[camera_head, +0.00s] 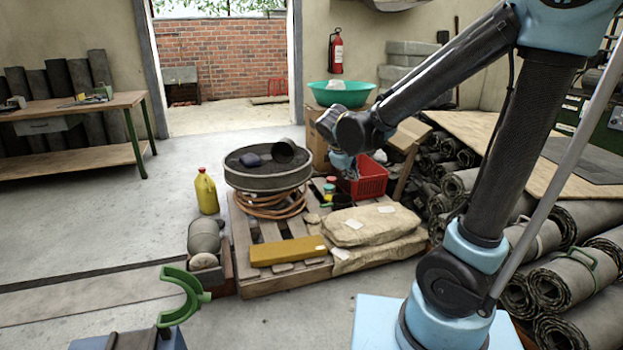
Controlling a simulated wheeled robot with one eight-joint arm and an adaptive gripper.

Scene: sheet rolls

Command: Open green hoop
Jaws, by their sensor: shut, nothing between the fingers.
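A green C-shaped hoop (201,297) stands at the lower left, its gap facing left. Its lower end is near a dark block on a light blue surface; I cannot tell whether it is fixed there. A thin green band (592,259) also lies around a grey sheet roll (565,280) at the right; whether it is closed cannot be told. My gripper (347,172) is small and far off in the middle, beside the red crate. It is shut and empty, well away from both green things.
A pallet (290,281) in the middle carries a round dark tub (266,181), a copper coil, sacks (360,226) and a red crate (371,181). A yellow jug (206,192) stands left of it. Stacked rolls fill the right. Floor at left is clear.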

